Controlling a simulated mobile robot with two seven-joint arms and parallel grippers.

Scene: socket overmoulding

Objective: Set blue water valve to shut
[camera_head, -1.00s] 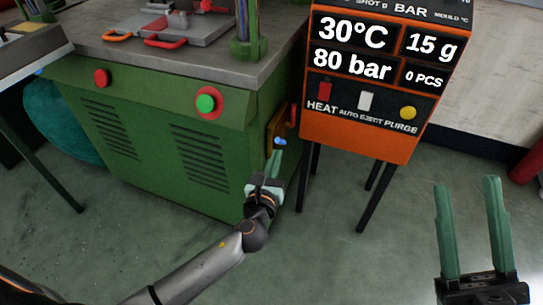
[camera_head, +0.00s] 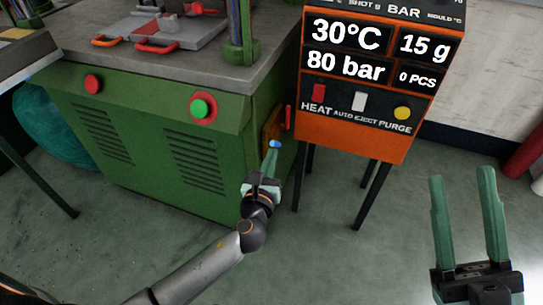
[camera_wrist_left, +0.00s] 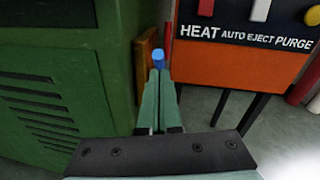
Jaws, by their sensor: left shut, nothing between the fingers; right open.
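The blue water valve (camera_head: 275,144) shows as a small blue handle end on the side of the green machine, by an orange-brown plate (camera_head: 271,124). In the left wrist view the blue handle (camera_wrist_left: 158,56) stands just beyond my fingertips. My left gripper (camera_head: 269,152) is shut and empty, its tips right at the blue handle; I cannot tell whether they touch it. Its closed fingers also show in the left wrist view (camera_wrist_left: 159,75). The rest of the valve is hidden behind the fingers. My right gripper (camera_head: 461,176) is open and empty at the lower right, away from the machine.
A red handle (camera_head: 287,117) is close beside the blue one. The orange control box (camera_head: 352,138) on black legs stands just right of the valve. The green machine (camera_head: 150,145) is on the left. Open floor lies in front.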

